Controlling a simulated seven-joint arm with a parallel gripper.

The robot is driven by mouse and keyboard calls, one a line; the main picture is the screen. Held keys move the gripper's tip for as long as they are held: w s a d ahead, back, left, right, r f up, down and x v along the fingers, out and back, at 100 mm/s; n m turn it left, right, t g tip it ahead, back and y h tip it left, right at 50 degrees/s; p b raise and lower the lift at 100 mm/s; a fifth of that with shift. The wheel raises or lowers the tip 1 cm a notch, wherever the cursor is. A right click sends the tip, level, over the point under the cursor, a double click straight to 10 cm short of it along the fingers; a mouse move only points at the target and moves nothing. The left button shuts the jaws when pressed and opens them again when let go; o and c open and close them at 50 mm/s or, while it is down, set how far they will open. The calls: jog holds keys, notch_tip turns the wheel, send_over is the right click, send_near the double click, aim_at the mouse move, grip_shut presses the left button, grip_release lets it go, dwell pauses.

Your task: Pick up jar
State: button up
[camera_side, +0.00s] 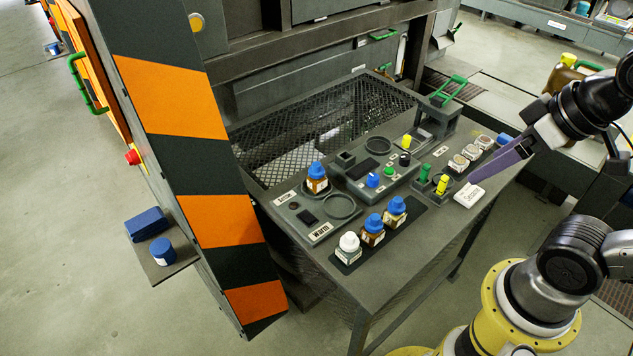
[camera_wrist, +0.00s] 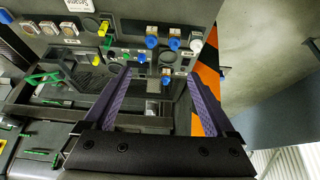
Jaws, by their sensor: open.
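Several small jars stand on the grey work table. Two brown jars with blue caps (camera_side: 373,229) (camera_side: 395,210) and a white-capped jar (camera_side: 348,246) stand in a row on a dark strip at the front. Another blue-capped brown jar (camera_side: 316,178) stands apart at the left, beside a round ring holder. My gripper (camera_side: 477,172) has purple fingers, spread and empty, above the table's right side, apart from these jars. In the wrist view the row shows beyond the fingertips, with its white-capped jar (camera_wrist: 196,43) at the right; a blue cap (camera_wrist: 166,80) shows between the fingers.
A control panel with a blue knob (camera_side: 372,180), a green button and a yellow button stands mid-table. A green-handled press (camera_side: 447,92) stands behind. An orange-black striped panel (camera_side: 190,130) borders the left.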

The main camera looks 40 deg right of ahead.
jog(key=w+r+m, duration=0.5)
jog(key=w+m, duration=0.2)
jog(key=w, duration=0.1)
jog(key=w+r+m, duration=0.4)
jog(key=w+m, duration=0.2)
jog(key=w, duration=0.2)
jog(key=m+g, duration=0.5)
send_over(316, 174)
jog(key=w+d, duration=0.1)
jog(key=d, duration=0.1)
notch_tip(316, 174, down, 18)
jog(key=shift+g, duration=0.3)
jog(key=f, duration=1.1)
jog(key=shift+s+a+f, duration=0.1)
jog(key=shift+a+f, duration=0.35)
jog(key=shift+f, duration=2.9)
grip_shut()
